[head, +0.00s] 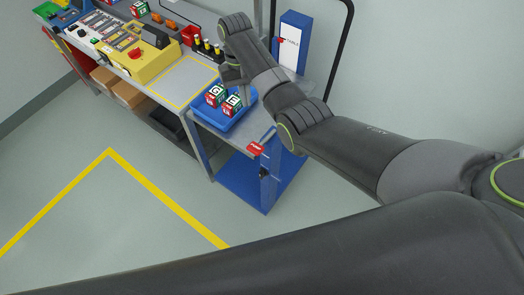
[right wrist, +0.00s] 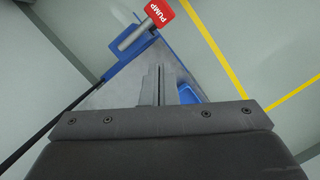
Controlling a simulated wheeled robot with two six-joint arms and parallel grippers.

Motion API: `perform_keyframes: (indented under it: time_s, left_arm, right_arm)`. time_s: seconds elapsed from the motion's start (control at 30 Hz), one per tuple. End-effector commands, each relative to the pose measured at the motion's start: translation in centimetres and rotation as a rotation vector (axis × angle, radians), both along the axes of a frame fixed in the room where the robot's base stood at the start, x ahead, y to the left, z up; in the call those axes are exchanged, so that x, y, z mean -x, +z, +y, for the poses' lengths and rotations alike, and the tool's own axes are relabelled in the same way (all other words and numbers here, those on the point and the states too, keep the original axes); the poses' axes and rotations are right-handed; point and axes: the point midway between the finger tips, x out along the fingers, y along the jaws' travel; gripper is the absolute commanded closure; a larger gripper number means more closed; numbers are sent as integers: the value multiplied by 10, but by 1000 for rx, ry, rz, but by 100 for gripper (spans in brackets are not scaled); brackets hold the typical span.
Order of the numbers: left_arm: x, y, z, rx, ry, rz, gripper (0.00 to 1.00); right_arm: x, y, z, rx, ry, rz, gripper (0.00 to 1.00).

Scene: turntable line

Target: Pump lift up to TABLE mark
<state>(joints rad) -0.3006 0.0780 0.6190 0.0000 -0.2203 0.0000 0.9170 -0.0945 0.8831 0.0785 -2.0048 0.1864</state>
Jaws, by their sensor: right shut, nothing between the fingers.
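The pump lift has a grey platform (head: 244,136), a blue base (head: 240,186) and a blue column (head: 296,20) with a white panel marked TABLE (head: 291,43). A small red pointer (head: 281,40) shows at the panel's left edge, near the TABLE lettering. The red PUMP handle (head: 257,148) is at the lift's near side; in the right wrist view the red PUMP tag (right wrist: 160,12) is on a grey rod. My right gripper (head: 243,94) is above the platform beside the blue tray, shut and empty, its fingers (right wrist: 160,72) apart from the handle. My left gripper is not visible.
A blue tray (head: 222,127) with two letter cubes (head: 224,99) stands on the platform. The workbench alongside holds a yellow box (head: 148,65) and a yellow-outlined area (head: 184,80). Yellow floor lines (head: 165,190) mark open floor in front.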

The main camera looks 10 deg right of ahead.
Motion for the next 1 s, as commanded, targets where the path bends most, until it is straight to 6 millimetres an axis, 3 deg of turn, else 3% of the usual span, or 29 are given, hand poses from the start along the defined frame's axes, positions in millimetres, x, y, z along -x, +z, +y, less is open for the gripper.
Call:
perform_keyframes:
  time_s: [0.3, 1.0]
  left_arm:
    - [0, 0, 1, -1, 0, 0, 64]
    - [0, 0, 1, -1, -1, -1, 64]
  right_arm:
    - [-14, 22, 3, 0, 3, 1, 100]
    - [-14, 21, 3, -1, 8, -1, 100]
